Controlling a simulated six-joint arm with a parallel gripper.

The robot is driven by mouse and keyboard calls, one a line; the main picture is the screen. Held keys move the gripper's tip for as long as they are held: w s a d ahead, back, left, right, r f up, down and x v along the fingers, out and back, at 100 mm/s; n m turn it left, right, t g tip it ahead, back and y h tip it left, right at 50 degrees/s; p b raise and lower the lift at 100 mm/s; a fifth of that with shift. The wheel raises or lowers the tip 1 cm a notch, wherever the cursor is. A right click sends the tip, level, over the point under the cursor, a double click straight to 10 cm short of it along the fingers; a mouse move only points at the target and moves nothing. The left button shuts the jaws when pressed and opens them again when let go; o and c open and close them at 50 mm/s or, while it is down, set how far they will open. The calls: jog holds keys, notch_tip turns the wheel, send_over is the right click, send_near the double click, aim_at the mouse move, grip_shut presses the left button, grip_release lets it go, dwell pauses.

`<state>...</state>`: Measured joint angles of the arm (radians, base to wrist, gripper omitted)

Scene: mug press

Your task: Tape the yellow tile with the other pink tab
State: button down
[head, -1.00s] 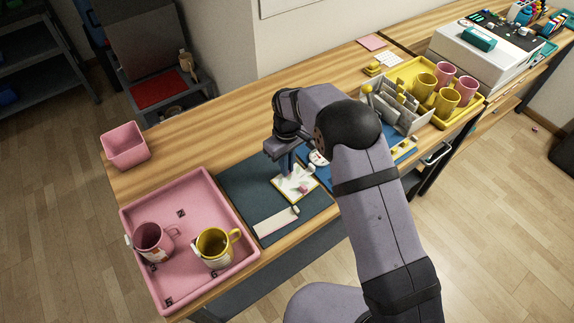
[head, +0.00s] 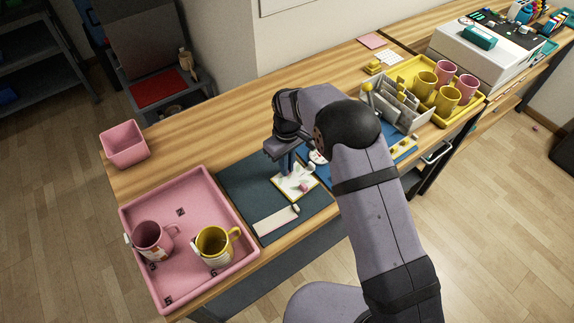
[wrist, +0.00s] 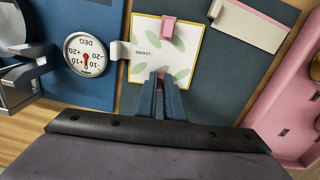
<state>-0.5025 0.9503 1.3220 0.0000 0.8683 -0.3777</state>
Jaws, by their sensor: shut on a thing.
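The yellow tile (head: 286,191), a white square with yellow edges and pale green leaf prints, lies on the dark mat; it also shows in the wrist view (wrist: 146,38). One pink tab (wrist: 168,28) sits at its edge on the far side from my gripper in the wrist view; it also shows in the head view (head: 304,188). My gripper (head: 287,170) points down at the opposite edge. In the wrist view my gripper (wrist: 161,78) is shut on a small pink piece, the other pink tab, mostly hidden between the fingertips. I cannot tell whether it touches the tile.
A white strip (head: 276,221) lies on the mat (head: 238,187). A pink tray (head: 200,183) with a pink mug (head: 150,240) and a yellow mug (head: 213,245) stands left. A grey rack (head: 398,108) stands right.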

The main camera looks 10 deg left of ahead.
jog(key=shift+s+d+f, duration=0.1)
jog(key=shift+f, duration=0.1)
dwell(0.7)
jog(key=c, duration=1.8)
grip_release()
jog(key=shift+r, duration=0.5)
jog(key=shift+r+b, duration=1.1)
jog(key=shift+r, duration=2.15)
